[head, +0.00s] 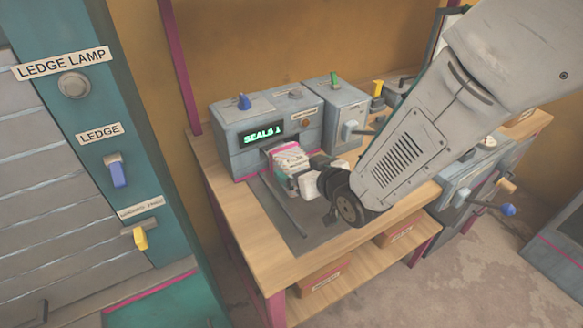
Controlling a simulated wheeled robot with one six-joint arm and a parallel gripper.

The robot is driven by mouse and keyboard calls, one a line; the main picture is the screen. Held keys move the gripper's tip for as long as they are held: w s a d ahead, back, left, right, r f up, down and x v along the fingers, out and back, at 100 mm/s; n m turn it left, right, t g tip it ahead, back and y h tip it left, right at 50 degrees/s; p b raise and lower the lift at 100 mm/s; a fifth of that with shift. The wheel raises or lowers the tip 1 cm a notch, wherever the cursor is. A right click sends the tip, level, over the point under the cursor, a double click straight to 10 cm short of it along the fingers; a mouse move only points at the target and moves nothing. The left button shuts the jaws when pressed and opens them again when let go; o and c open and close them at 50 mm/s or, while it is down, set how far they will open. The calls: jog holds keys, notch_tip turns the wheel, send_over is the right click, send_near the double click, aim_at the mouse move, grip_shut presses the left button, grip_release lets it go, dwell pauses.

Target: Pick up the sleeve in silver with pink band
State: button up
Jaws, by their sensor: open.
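The sleeve (288,154), pale silvery with a pink band, lies at the mouth of the grey sealing machine on the workbench. Its near end is partly hidden by my gripper. My gripper (297,182) is open, with its pale fingers at the near end of the sleeve. I cannot tell whether the fingers touch the sleeve or are around it.
The sealing machine (235,132) has a blue knob and a display reading "SEALS 1". A grey box (336,108) with a green knob stands beside it. The wooden bench (278,268) is clear at its front left. A teal panel (150,180) with levers stands at left.

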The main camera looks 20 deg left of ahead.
aim_at(295, 163)
jog(key=x, duration=0.5)
jog(key=shift+d, duration=0.1)
jog(key=c, duration=1.2)
jog(key=shift+c, duration=0.2)
